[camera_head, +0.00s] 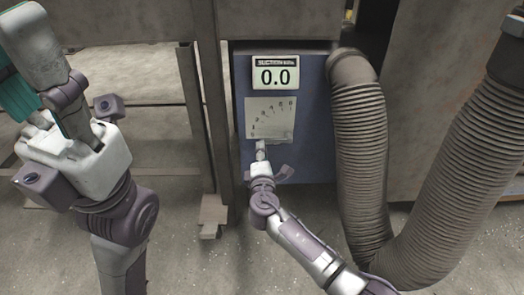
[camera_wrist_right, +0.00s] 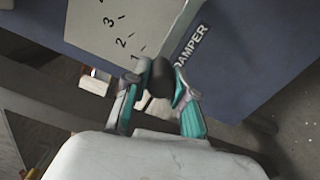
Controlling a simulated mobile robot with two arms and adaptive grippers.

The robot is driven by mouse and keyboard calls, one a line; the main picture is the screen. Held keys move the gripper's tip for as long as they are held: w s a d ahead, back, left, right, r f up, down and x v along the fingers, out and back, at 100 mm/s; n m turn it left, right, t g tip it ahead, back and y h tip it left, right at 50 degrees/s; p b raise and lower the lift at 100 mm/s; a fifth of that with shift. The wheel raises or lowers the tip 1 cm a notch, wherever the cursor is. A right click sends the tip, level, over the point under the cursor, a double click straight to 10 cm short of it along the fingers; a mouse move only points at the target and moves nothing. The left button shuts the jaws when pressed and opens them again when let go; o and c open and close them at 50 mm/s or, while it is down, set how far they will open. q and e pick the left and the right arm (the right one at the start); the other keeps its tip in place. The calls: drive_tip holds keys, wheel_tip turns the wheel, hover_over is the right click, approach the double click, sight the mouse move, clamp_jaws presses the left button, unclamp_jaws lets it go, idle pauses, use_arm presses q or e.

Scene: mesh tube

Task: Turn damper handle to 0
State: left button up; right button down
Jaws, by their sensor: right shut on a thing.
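The damper handle (camera_wrist_right: 160,76) is a dark rounded piece between the fingers of my right gripper (camera_wrist_right: 158,88), which is shut on it. In the wrist view it lies at the edge of the pale dial plate (camera_wrist_right: 140,25), beside the printed word DAMPER. Ticks 2 and 3 show; the left finger hides the plate's lower end, so the exact setting cannot be read. In the head view my right gripper (camera_head: 261,153) is just below the dial plate (camera_head: 270,118) and hides most of the handle. My left gripper (camera_head: 30,80) is raised at the left; its opening is unclear.
The suction display (camera_head: 275,75) on the blue box (camera_head: 312,150) reads 0.0. A metal post (camera_head: 205,90) stands just left of the box. Bare floor lies in front.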

drive_tip(key=shift+f, duration=0.15)
drive_tip(key=c, duration=1.1)
unclamp_jaws()
drive_tip(key=shift+o, duration=0.8)
drive_tip(key=s, duration=1.2)
